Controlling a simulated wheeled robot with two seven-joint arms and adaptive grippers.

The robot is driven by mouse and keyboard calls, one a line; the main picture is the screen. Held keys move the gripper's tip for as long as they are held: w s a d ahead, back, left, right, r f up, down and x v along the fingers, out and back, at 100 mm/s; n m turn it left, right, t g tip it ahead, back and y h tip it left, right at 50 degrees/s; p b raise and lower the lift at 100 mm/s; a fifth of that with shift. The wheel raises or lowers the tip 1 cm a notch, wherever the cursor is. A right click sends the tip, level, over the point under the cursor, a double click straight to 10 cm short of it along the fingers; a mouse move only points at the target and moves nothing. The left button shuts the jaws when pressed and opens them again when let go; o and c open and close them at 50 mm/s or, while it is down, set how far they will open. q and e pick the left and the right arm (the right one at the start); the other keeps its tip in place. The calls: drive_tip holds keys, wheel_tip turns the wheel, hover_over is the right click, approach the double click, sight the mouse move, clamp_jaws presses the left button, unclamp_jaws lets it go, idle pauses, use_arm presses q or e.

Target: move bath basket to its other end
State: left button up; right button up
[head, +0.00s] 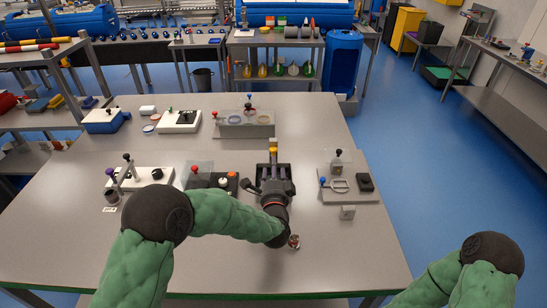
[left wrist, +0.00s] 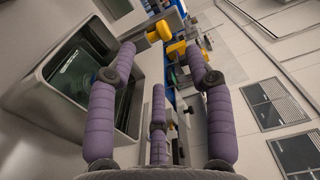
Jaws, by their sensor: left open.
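In the left wrist view the fingers (left wrist: 166,42) stand apart. A grey tub with dark green wells (left wrist: 85,75) lies to their left there, partly behind one finger. In the head view a grey block with two round wells (head: 236,124) stands beyond the gripper; it may be the bath, but I cannot tell. A post with a dark knob rises behind it. I cannot make out a basket for certain. My right gripper is out of view.
A dark panel with knobs (head: 222,181) is close left of the gripper. A white base with posts (head: 150,179) is farther left. The table's front right is mostly clear.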

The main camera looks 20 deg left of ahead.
sight(273, 153)
use_arm(q)
drive_tip(key=b+x, duration=0.1)
drive_tip(key=x, duration=0.6)
drive_tip(key=shift+w+a+f, duration=0.1)
drive_tip(key=shift+w, duration=0.2)
clamp_jaws()
